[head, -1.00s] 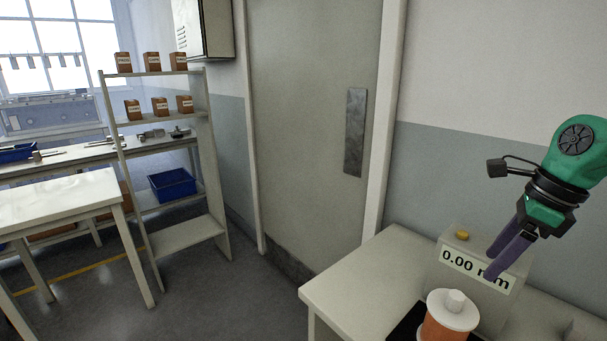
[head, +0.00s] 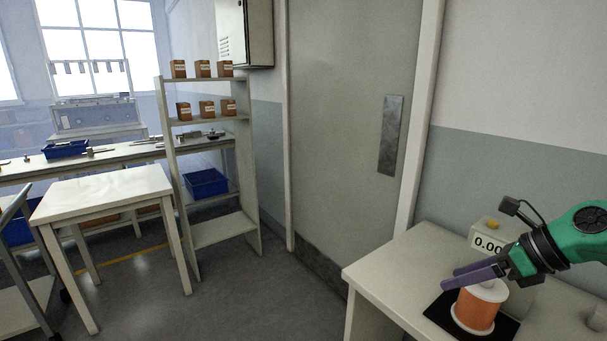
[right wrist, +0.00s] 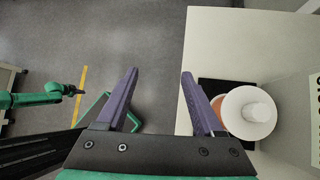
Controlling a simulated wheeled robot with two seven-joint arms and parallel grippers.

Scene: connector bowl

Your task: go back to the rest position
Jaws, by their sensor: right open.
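My right gripper (head: 445,284) is open, with nothing between its purple fingers. In the head view its fingers pass in front of the top of an orange spool with white flanges (head: 474,312). In the right wrist view the fingers (right wrist: 160,74) point out over the floor and the edge of the pale bench, and the spool (right wrist: 249,113) stands to the right, outside the fingers. A green arm with a dark gripper (right wrist: 79,91), likely my left one, shows small at the left of the wrist view; its jaws are too small to read.
The spool stands on a black pad (head: 437,309) on the pale bench (head: 392,268), beside a gauge with a display (head: 487,243). A shelf rack (head: 215,118) with brown boxes, a white table (head: 102,192) and a blue bin (head: 205,183) stand to the left. The floor between is clear.

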